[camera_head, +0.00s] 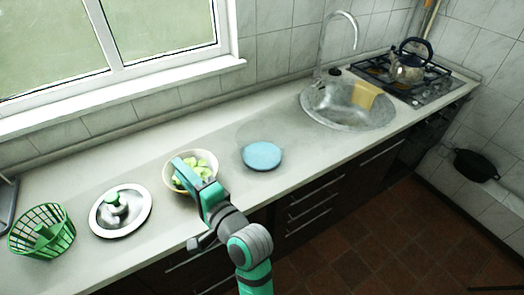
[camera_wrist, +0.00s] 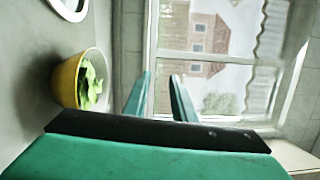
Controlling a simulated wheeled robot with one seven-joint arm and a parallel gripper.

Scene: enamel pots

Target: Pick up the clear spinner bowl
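The clear spinner bowl (camera_head: 244,137) shows as a faint see-through outline on the counter, around and behind a light blue disc (camera_head: 262,155). I cannot tell whether the disc is its base or a separate thing. My gripper (camera_head: 182,166) is over the counter to the left of the clear bowl, in front of and partly covering a bowl of green pieces. In the wrist view, my gripper (camera_wrist: 159,85) has its two teal fingers apart with nothing between them. The clear bowl is not visible in the wrist view.
A yellow-sided bowl (camera_wrist: 66,80) holds green pieces beside my gripper. A silver lid with a green knob (camera_head: 138,217) and a green basket (camera_head: 62,240) lie left. The sink (camera_head: 318,112), faucet and stove are right. Counter around the blue disc is clear.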

